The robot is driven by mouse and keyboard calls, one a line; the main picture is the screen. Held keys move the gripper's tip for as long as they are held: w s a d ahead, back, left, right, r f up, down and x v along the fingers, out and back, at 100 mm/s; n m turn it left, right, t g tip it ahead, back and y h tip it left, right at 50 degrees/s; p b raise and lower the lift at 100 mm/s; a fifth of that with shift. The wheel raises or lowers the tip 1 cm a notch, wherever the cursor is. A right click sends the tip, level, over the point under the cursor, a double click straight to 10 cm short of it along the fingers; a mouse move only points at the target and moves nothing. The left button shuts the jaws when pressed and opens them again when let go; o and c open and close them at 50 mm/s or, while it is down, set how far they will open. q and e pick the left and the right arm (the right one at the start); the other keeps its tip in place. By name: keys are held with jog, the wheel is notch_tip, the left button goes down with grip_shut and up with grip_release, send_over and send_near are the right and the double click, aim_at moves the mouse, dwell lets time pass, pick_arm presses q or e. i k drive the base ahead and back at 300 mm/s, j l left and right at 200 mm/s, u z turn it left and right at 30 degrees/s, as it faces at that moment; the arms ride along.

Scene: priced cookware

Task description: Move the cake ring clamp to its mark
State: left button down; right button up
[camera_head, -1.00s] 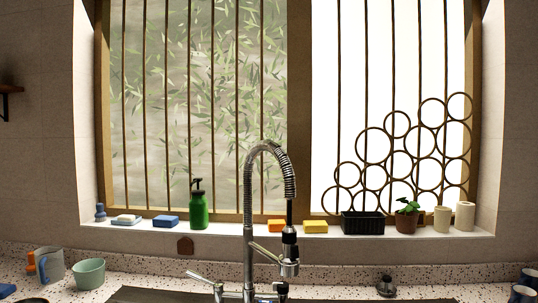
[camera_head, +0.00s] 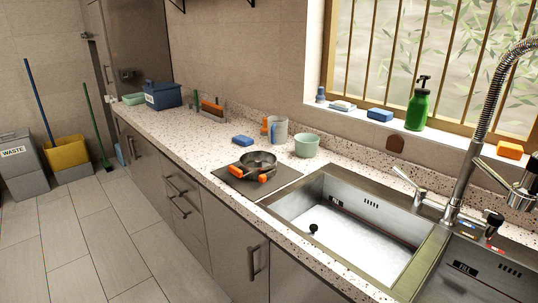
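A round grey metal piece (camera_head: 258,158) sits on a dark mat (camera_head: 288,172) on the counter left of the sink. Short orange grips (camera_head: 263,178) show at its front and left. It may be the cake ring clamp, but it is too small to be sure. No mark can be made out clearly. Neither of my grippers shows in the view.
A sink (camera_head: 345,225) and tall faucet (camera_head: 480,130) lie right of the mat. Behind it stand a green bowl (camera_head: 306,145), a grey mug (camera_head: 278,130) and a blue sponge (camera_head: 242,140). A blue box (camera_head: 163,95) stands farther left. Counter between is mostly clear.

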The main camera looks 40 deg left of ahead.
aim_at(262, 177)
jog(key=j+u, duration=0.1)
jog(key=u, duration=1.15)
jog(key=i+l, duration=0.05)
